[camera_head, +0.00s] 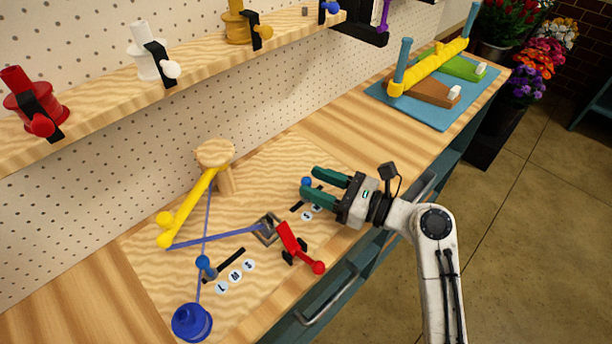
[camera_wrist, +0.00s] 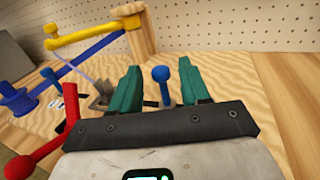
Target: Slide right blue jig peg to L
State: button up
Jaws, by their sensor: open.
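The right blue jig peg (camera_head: 306,182) stands upright in the right slot (camera_head: 298,207). Its round head shows between the fingers of my gripper (camera_head: 318,182). In the wrist view the peg (camera_wrist: 161,85) stands between the two green fingertips, with a visible gap to each. My gripper (camera_wrist: 158,90) is open and holds nothing. Two round white labels lie beside the slot, one reading S (camera_head: 307,216), the other apparently M (camera_head: 317,208). The L label and the slot's far end are hidden by my gripper. The left blue peg (camera_head: 203,263) stands by its own slot labelled L, M, S.
A red lever clamp (camera_head: 292,243) stands just left of my gripper. A yellow arm (camera_head: 190,205) on a wooden post (camera_head: 222,168) and a blue spool (camera_head: 192,322) are further left. A blue mat (camera_head: 440,112) with tools is at the back right. The bench between is clear.

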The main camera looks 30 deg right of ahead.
jog(key=shift+x, duration=1.5)
grip_shut()
jog(key=shift+d, duration=0.1)
